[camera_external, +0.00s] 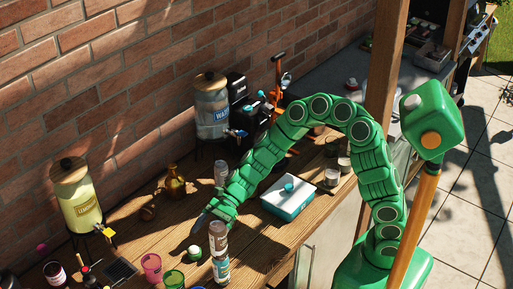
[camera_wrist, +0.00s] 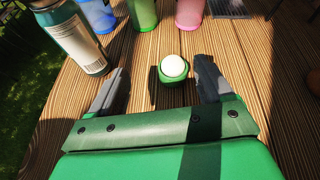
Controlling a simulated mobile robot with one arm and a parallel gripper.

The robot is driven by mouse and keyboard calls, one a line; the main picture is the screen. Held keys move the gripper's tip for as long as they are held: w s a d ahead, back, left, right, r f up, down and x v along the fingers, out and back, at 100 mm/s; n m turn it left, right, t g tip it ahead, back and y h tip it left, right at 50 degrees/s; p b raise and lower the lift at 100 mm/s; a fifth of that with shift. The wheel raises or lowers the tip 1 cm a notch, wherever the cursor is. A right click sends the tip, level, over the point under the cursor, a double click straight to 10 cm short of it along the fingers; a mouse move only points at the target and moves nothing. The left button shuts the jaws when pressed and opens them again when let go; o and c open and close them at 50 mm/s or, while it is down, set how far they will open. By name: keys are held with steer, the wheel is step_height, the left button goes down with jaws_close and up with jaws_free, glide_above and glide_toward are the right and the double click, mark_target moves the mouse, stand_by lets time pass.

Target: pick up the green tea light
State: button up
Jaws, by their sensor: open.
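The green tea light (camera_external: 195,252) sits on the wooden table, a small green cup with a white top. In the wrist view the tea light (camera_wrist: 173,68) lies ahead of my gripper, between the lines of its two fingers and nearer the right one. My gripper (camera_wrist: 160,82) is open, with a dark finger on each side and nothing held.
A can (camera_wrist: 72,38) stands close to the left finger in the wrist view. Blue, green and pink cups (camera_wrist: 190,12) stand beyond the tea light. A blue-and-white box (camera_external: 287,200) sits further right.

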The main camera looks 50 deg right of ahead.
mark_target(194, 247)
steer(key=w+f+m, duration=0.1)
steer(key=w+a+f+m, duration=0.1)
steer(key=f, duration=0.1)
steer(key=shift+t, duration=0.3)
steer(key=shift+s+r+x, duration=0.1)
steer(key=shift+s+x, duration=0.05)
steer(key=shift+x, duration=1.2)
steer(key=shift+s+r+x, duration=0.1)
steer(key=shift+x, duration=2.35)
steer(key=c, duration=1)
